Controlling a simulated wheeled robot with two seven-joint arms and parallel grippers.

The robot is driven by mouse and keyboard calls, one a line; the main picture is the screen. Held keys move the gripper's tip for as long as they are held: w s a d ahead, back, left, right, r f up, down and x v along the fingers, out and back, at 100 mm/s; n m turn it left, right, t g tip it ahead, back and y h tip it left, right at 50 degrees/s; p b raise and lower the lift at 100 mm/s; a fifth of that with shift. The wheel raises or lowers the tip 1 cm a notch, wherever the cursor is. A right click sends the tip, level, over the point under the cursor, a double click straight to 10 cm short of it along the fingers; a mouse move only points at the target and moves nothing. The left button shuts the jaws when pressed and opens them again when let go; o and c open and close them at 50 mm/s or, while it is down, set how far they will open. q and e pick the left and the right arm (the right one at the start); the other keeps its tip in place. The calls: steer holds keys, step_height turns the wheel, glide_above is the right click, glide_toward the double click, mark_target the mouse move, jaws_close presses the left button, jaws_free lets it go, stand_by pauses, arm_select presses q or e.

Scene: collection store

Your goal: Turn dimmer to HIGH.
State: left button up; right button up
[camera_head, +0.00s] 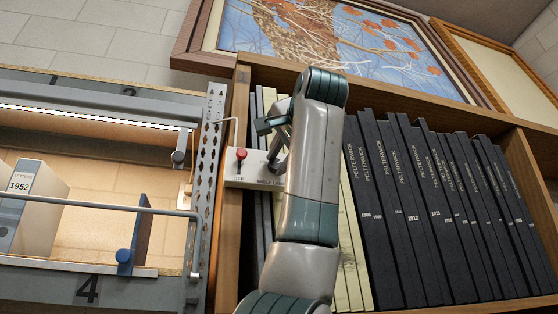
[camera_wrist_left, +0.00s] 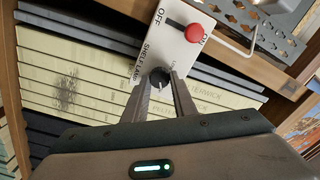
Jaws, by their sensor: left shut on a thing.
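The dimmer is a dark round knob (camera_wrist_left: 158,77) on a white control panel (camera_wrist_left: 150,45), which also shows in the head view (camera_head: 233,168). My left gripper (camera_wrist_left: 161,88) is shut on the knob, one finger on each side. In the head view, my left gripper (camera_head: 277,150) reaches the panel's right part, and my arm hides the knob. The panel also has a red slide switch (camera_wrist_left: 194,33), at the slot's end away from OFF; it shows in the head view too (camera_head: 241,154). The lettering by the knob is partly covered, and its setting cannot be read. My right gripper is not in view.
Tall dark volumes (camera_head: 410,200) fill the wooden bookcase (camera_head: 245,110) right of my arm, with pale ones behind it. A perforated metal upright (camera_head: 208,150) stands close left of the panel. Farther left, a lit shelf holds a box marked 1952 (camera_head: 35,205).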

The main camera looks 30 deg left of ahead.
arm_select(q)
steer(key=o, duration=1)
steer(key=shift+d, duration=0.1)
steer(key=shift+s+d+f+b, duration=0.1)
steer(key=shift+s+d+b, duration=0.25)
steer(key=shift+b, duration=0.05)
steer(key=shift+b+v, duration=2.4)
steer(key=shift+v, duration=5.75)
steer(key=shift+w, duration=0.15)
